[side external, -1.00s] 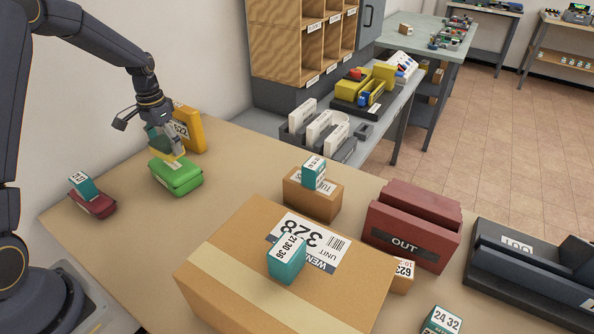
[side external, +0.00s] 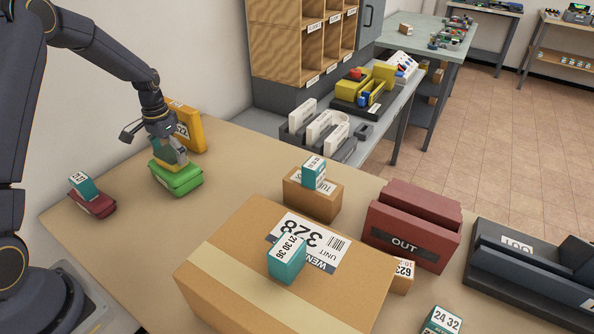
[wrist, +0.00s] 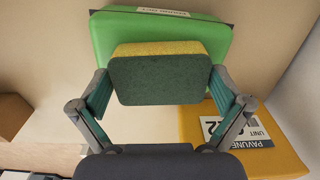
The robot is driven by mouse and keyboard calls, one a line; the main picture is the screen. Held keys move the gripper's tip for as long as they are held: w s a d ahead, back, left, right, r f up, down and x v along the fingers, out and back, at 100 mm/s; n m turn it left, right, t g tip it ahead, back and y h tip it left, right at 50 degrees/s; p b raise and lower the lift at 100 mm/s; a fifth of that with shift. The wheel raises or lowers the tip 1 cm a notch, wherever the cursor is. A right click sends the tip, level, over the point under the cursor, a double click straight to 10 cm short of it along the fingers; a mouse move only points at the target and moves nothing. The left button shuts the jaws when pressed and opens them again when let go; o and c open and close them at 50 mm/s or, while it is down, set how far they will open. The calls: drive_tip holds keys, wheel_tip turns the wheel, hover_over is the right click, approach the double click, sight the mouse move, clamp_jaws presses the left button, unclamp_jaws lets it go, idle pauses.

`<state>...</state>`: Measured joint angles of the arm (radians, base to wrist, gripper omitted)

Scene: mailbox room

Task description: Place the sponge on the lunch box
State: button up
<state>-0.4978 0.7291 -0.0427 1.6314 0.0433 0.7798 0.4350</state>
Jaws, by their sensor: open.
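The green lunch box (side external: 177,180) sits closed on the table near the wall, and it fills the top of the wrist view (wrist: 215,38). The sponge (wrist: 160,80), yellow with a dark green face, appears to lie on its lid in the wrist view. In the side view the sponge is mostly hidden by my gripper (side external: 168,156), which is low over the lunch box. In the wrist view my gripper (wrist: 160,88) is open, with one finger on each side of the sponge and gaps visible between fingers and sponge.
A yellow parcel (side external: 190,128) stands close behind the lunch box. A dark red box (side external: 98,207) with a teal box (side external: 83,185) on it is to the left. A large carton (side external: 220,255) takes up the front middle. Bare table lies between it and the lunch box.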

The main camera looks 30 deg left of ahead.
sight(170, 154)
drive_tip(key=shift+r, duration=0.1)
wheel_tip(170, 154, up, 12)
drive_tip(key=r, duration=0.1)
drive_tip(key=s+d+r+t, duration=0.2)
drive_tip(key=s+d+r, duration=0.2)
drive_tip(key=d+r, duration=0.35)
drive_tip(key=s+d+r+t, duration=0.1)
drive_tip(key=s+d+t, duration=0.2)
drive_tip(key=s+d, duration=1)
drive_tip(key=s, duration=0.4)
drive_tip(key=shift+s+d+r+t, duration=0.25)
drive_tip(key=shift+r+t, duration=0.05)
drive_tip(key=shift+r, duration=0.05)
